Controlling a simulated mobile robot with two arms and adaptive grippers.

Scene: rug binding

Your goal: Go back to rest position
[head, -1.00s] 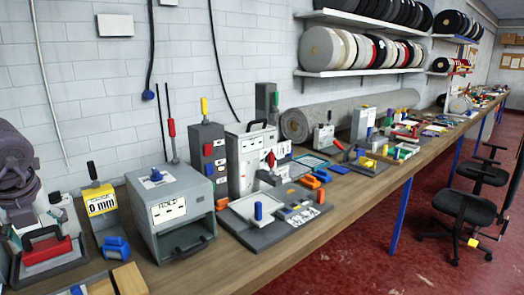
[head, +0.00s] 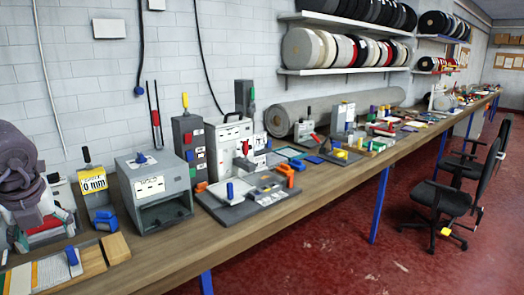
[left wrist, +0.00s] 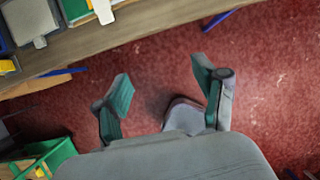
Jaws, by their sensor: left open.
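My left gripper (left wrist: 161,78) shows in the left wrist view. Its two green-padded fingers are wide apart with nothing between them. Red floor lies beyond the fingers, and the bench edge crosses the top of that view, apart from them. My right gripper is in neither view.
A long wooden bench (head: 262,222) runs along the white wall. It carries a grey box machine (head: 152,190), a dark fixture plate (head: 225,212) and a rolled rug (head: 300,113). Black chairs (head: 440,198) stand at right. Red floor (head: 330,265) is clear in front.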

